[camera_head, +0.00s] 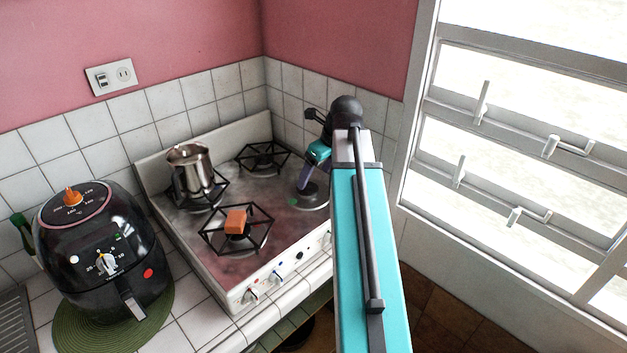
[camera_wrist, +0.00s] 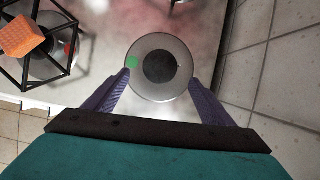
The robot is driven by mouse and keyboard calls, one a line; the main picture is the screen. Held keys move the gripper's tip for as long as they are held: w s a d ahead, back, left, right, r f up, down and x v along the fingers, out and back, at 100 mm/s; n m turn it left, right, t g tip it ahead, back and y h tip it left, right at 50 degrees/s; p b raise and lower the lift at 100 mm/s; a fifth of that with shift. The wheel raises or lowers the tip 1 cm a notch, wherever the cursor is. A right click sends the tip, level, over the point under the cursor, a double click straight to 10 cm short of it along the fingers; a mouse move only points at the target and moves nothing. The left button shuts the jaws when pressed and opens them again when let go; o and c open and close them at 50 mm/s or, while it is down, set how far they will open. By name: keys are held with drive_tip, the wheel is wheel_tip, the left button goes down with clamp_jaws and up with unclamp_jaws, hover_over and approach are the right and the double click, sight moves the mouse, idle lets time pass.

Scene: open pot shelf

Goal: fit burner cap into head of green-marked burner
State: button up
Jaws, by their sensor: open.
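The green-marked burner (camera_wrist: 160,95) shows in the wrist view as a pale grey round plate with a green spot at its left edge. It sits at the stove's front right and has no grate. A dark round piece (camera_wrist: 160,67) lies at its middle; it looks like the burner cap, but I cannot tell whether it is fully seated. My gripper (camera_wrist: 160,78) is open, its purple fingers apart at either side of the plate's near edge, with nothing between them. In the head view my gripper (camera_head: 306,180) points down at this burner, partly hiding it.
The stove (camera_head: 190,246) has grates on its other burners. A metal pot (camera_head: 190,170) stands at back left. An orange block (camera_head: 236,221) sits on the front left burner. A black air fryer (camera_head: 105,250) stands left of the stove. Tiled wall (camera_head: 290,105) is close behind.

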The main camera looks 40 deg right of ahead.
drive_tip(key=b+v, duration=0.2)
drive_tip(key=v, duration=0.6)
idle(0.8)
